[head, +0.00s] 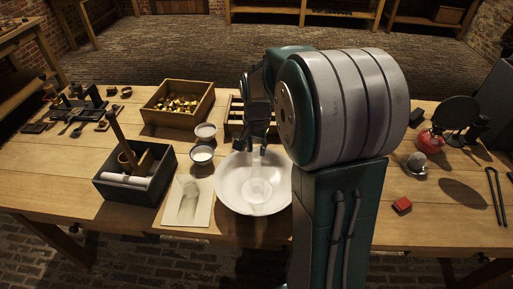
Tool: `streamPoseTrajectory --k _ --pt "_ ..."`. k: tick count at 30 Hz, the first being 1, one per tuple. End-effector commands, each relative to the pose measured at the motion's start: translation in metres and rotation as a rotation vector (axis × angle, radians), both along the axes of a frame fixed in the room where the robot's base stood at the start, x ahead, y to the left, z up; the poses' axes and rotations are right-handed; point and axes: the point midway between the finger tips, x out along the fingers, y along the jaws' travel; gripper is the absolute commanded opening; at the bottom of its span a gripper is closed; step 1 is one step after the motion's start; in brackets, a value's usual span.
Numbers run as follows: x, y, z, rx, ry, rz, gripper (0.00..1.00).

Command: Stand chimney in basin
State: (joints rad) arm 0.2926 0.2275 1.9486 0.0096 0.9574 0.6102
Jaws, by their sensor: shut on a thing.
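A wide white basin (227,187) stands near the front edge of the wooden table, left of my arm. A clear glass chimney (257,175) shows inside the basin's outline, roughly upright, its wider part low over the basin's middle. My gripper (256,146) is above the basin and shut on the chimney's upper end. The glass is faint against the white, so I cannot tell whether its lower end touches the basin floor. My arm hides part of the basin's right rim.
A sheet with a drawing (188,204) lies left of the basin, with two small bowls (202,155) behind it. A dark tool box (133,176), a wooden box of brass pieces (178,103) and a slatted rack (236,113) surround them. A red block (402,205) lies right.

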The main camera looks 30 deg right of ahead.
Motion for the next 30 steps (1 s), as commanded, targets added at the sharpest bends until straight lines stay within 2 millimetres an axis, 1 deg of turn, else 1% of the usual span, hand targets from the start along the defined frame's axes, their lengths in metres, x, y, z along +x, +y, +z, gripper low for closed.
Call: streamPoseTrajectory --k 2,11,12,13,14,25,28,30 --pt "0.0 0.0 -0.004 0.0 -0.001 0.0 0.0" --pt "0.0 0.0 -0.006 0.0 -0.001 0.0 0.0" --pt "0.0 0.0 -0.005 0.0 -0.001 0.0 0.51" --pt "0.0 0.0 -0.005 0.0 -0.001 0.0 0.65" --pt "0.0 0.0 -0.005 0.0 -0.001 0.0 0.72" --pt "0.0 0.0 -0.005 0.0 -0.001 0.0 0.72" --pt "0.0 0.0 0.002 0.0 -0.003 0.0 0.72" --pt "0.0 0.0 0.011 -0.001 -0.003 0.0 0.72"
